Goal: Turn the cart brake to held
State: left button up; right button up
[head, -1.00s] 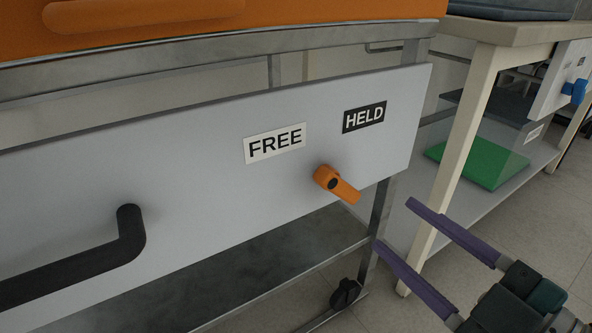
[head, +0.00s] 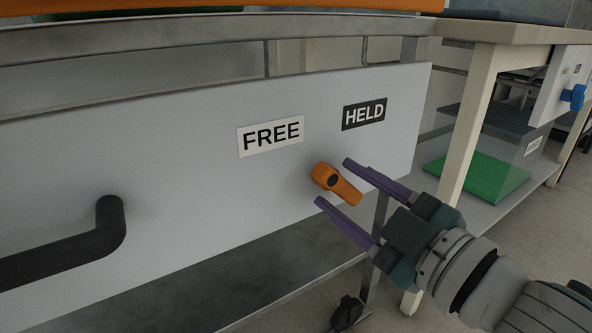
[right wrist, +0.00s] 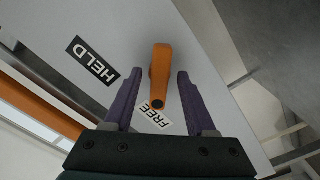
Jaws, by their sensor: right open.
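The cart brake is an orange lever (head: 336,184) on the grey panel (head: 200,195) of the cart. My right gripper (head: 333,181) is open, with one purple finger on each side of the lever. In the right wrist view the lever (right wrist: 161,78) lies between the open fingers, with a visible gap to each. I cannot tell the exact depth. My left gripper is not in view.
A black handle (head: 60,258) sticks out of the panel at the left. A metal shelf (head: 230,290) runs below the panel. A bench (head: 480,70) stands at the right, with a green tray (head: 480,178) on its lower shelf and a blue knob (head: 573,97) on its panel.

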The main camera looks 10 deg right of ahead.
grip_shut()
dwell(0.3)
dwell(0.3)
jog(key=m+p, duration=0.2)
jog(key=m, duration=0.1)
jog(key=shift+r, duration=0.15)
jog(key=m+p, duration=0.2)
jog(key=m, duration=0.2)
jog(key=shift+m+p, duration=0.35)
jog(key=shift+m, duration=0.05)
jog(key=m+p, duration=0.1)
jog(key=m, duration=0.3)
jog(key=shift+m, duration=0.3)
jog(key=m, duration=0.5)
jog(key=shift+a, duration=0.1)
jog(key=shift+m, duration=0.4)
